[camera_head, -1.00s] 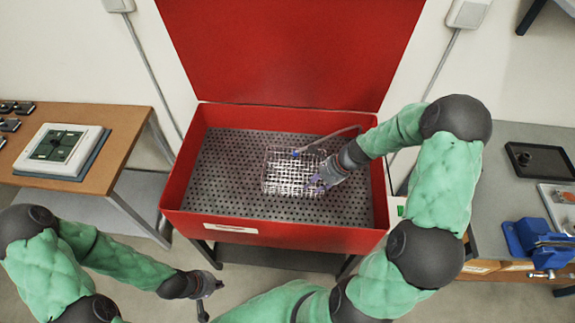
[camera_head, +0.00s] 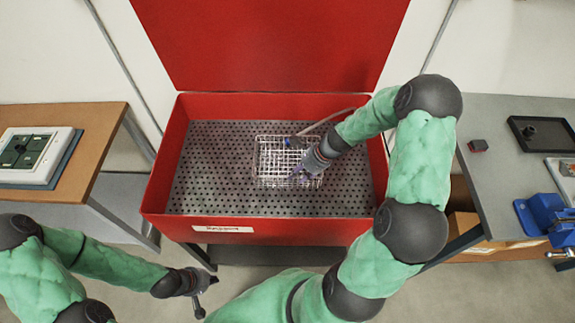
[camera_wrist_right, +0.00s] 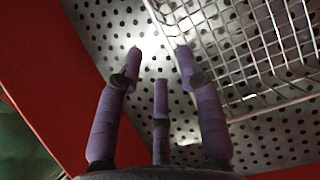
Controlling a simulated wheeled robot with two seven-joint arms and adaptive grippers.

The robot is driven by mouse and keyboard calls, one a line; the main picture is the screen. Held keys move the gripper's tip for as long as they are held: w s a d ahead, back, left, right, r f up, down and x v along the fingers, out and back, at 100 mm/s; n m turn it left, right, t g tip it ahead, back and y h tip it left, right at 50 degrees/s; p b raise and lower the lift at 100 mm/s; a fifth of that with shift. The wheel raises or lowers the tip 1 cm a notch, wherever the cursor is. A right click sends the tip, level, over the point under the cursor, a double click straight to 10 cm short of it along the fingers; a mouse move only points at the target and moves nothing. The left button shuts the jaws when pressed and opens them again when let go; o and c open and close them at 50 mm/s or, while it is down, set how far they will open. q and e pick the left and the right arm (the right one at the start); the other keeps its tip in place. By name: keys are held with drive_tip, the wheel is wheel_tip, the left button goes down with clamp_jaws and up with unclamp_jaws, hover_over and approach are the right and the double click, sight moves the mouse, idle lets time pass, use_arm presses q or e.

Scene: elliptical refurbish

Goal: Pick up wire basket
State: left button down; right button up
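The wire basket (camera_head: 270,152) is a rectangular metal mesh basket on the perforated floor inside the red bin (camera_head: 160,170). In the right wrist view its mesh (camera_wrist_right: 262,45) fills the upper right. My right gripper (camera_head: 303,176) is low in the bin, over the basket's front right part. In the wrist view its purple fingers (camera_wrist_right: 160,55) are spread, with perforated floor between them. One finger overlaps the basket's edge; I cannot tell if it touches. My left gripper (camera_head: 206,294) is open and empty, outside the bin in front of its left corner.
The bin's raised red lid (camera_head: 270,45) stands behind. A hose (camera_head: 325,122) runs into the bin behind the basket. A wooden table (camera_head: 85,150) is at left. A grey table (camera_head: 490,180) at right carries a black tray (camera_head: 545,133) and a blue vise (camera_head: 540,215).

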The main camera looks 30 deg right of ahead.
drive_tip(key=b+x, duration=0.1)
drive_tip(key=x, duration=0.2)
drive_tip(key=shift+w+f, duration=0.1)
drive_tip(key=shift+f, duration=0.2)
drive_tip(key=x, duration=0.1)
drive_tip(key=b+x, duration=0.1)
drive_tip(key=x, duration=0.1)
drive_tip(key=b+x, duration=0.1)
drive_tip(key=shift+w+d+f, duration=0.15)
drive_tip(key=shift+d+f, duration=0.1)
drive_tip(key=shift+f, duration=0.1)
drive_tip(key=shift+w+a+f, duration=0.15)
drive_tip(key=shift+a+f, duration=0.05)
drive_tip(key=shift+f, duration=0.15)
drive_tip(key=shift+r, duration=0.1)
drive_tip(key=shift+c, duration=0.3)
clamp_jaws()
